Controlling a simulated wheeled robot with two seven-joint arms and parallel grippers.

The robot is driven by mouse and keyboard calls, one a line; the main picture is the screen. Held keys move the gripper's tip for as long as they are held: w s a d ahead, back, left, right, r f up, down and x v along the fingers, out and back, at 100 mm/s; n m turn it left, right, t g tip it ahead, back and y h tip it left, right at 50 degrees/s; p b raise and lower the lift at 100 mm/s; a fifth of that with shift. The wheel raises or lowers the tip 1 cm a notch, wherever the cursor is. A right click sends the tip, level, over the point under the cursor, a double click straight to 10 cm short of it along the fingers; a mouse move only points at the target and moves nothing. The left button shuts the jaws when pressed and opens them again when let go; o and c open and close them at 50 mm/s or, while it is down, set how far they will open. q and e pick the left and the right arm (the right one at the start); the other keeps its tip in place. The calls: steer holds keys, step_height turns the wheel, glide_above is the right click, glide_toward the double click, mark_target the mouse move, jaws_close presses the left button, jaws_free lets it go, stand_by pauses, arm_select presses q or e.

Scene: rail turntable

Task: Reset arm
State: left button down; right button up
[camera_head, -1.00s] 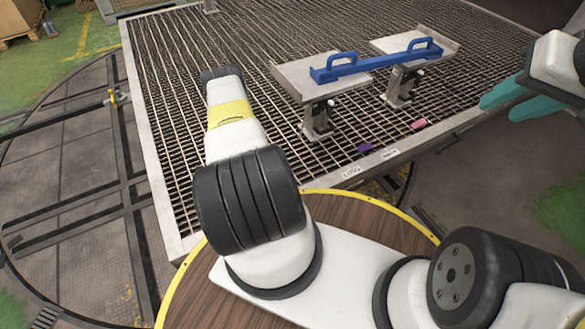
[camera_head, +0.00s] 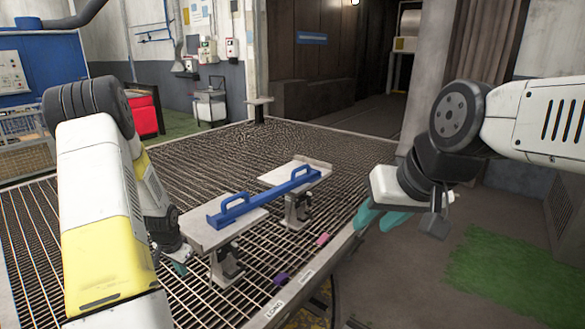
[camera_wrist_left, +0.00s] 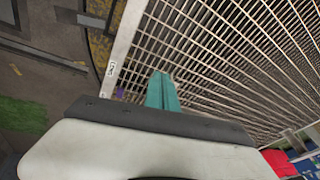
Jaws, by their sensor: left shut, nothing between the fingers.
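My left gripper (camera_head: 180,268) hangs low at the left of the head view, beside the near metal stand. In the left wrist view its teal fingers (camera_wrist_left: 163,92) are together, with nothing between them, above the grating. My right gripper (camera_head: 380,219) is at the right, beyond the table's edge, with its teal fingers apart and empty. A blue bar with two handles (camera_head: 264,200) lies across two metal stands, the near one (camera_head: 212,233) and the far one (camera_head: 305,166). Neither gripper touches the bar.
The grated table (camera_head: 200,160) fills the middle. A purple piece (camera_head: 281,279) and a pink piece (camera_head: 322,239) lie near its labelled right edge. A red cabinet (camera_head: 145,115) stands behind at the left. Open floor lies to the right.

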arm_select(q)
steer(key=s+d+r+n+t, duration=0.1)
steer(key=s+d+r, duration=0.15)
steer(key=r, duration=0.55)
steer(key=s+d+r, duration=0.1)
steer(key=d+r, duration=0.3)
steer(key=r, duration=0.3)
steer(key=s+d+r+n+t, duration=0.1)
steer(key=d+r, duration=0.2)
steer(key=r, duration=0.5)
steer(key=s+d+r+h, duration=0.1)
steer(key=s+d+r, duration=0.2)
steer(key=s, duration=0.3)
steer(key=s+d+r+n+h, duration=0.1)
steer(key=s+d+r, duration=0.3)
steer(key=s, duration=0.3)
steer(key=s+d+r+n+t, duration=0.1)
steer(key=s+d+r, duration=0.3)
steer(key=s+r, duration=0.1)
steer(key=shift+s+r+h, duration=0.3)
steer(key=shift+s+h, duration=0.1)
steer(key=shift+s, duration=0.4)
steer(key=shift+d, duration=0.15)
